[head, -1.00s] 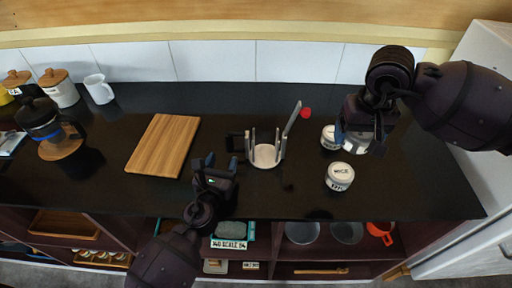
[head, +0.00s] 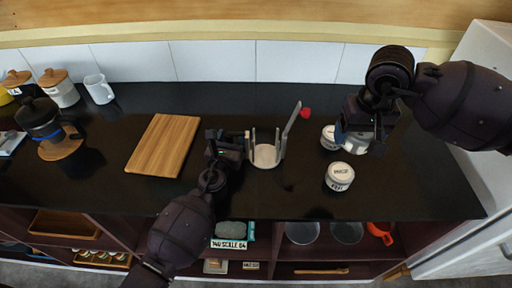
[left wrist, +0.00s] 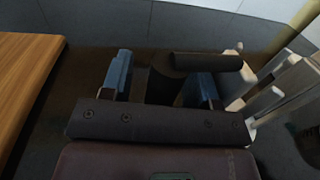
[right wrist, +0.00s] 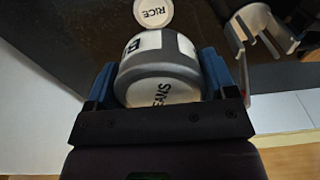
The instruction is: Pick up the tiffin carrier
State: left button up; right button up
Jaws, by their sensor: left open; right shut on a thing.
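The tiffin carrier's pale frame (head: 264,155), with upright posts and a dark side handle, stands on the black counter. It also shows at the right of the left wrist view (left wrist: 285,85). My left gripper (head: 228,142) is open at the frame's left, its fingers on either side of the dark handle (left wrist: 205,62); contact cannot be told. My right gripper (head: 357,138) is shut on a grey-white labelled tin (right wrist: 165,72). A second tin (head: 340,176) stands in front of it, and another (head: 329,137) is at its left.
A wooden board (head: 163,145) lies left of the left gripper. A coffee pot (head: 42,120), a white mug (head: 98,88) and lidded jars (head: 60,87) stand at the far left. A small red thing (head: 305,113) is behind the frame. Open shelves run below the counter's front edge.

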pick_arm(q)
jog(key=shift+c, duration=0.5)
grip_shut()
jog(key=shift+r, duration=0.15)
jog(key=shift+r, duration=4.55)
jog(key=shift+f, duration=4.4)
